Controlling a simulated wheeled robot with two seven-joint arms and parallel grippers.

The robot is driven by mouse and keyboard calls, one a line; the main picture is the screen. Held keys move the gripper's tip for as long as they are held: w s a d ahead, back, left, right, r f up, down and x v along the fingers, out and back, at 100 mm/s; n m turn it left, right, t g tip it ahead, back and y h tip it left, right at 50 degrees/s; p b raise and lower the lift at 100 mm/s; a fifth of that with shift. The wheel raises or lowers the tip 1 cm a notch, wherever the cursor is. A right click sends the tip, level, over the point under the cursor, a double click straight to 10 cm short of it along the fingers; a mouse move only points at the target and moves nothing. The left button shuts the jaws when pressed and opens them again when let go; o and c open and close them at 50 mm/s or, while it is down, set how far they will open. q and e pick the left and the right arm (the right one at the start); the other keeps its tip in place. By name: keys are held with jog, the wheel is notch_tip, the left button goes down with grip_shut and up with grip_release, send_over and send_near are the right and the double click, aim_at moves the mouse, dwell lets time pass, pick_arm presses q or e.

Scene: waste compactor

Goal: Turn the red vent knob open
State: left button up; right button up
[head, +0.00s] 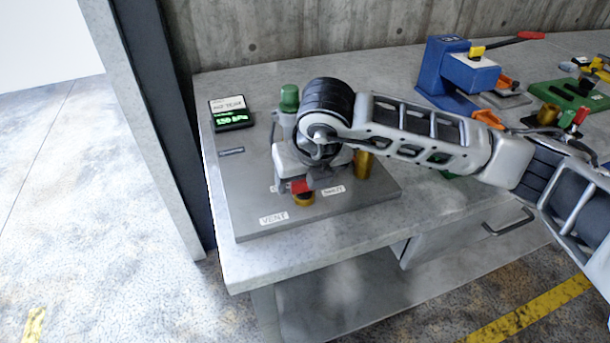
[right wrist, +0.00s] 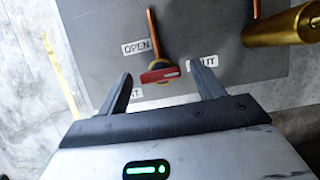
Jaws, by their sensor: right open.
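The red vent knob (head: 301,186) is at the front of the grey panel, partly covered by my right gripper (head: 318,178) in the head view. In the right wrist view the red knob (right wrist: 160,75) is a short red bar lying nearly level, on a copper-coloured pipe. My right gripper (right wrist: 161,78) is open, with one finger on each side of the knob; contact cannot be told. The OPEN label (right wrist: 137,47) is left of the pipe and the SHUT label (right wrist: 203,62) is to the right, partly behind a finger. My left gripper is out of view.
The grey panel (head: 250,215) lies on the workbench (head: 245,268). A brass cylinder (right wrist: 285,27) stands right of the knob. A display with green digits (head: 231,113) is at the back left. A blue device (head: 452,75) and green fixture (head: 565,95) stand farther right.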

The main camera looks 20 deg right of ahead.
jog(key=c, duration=1)
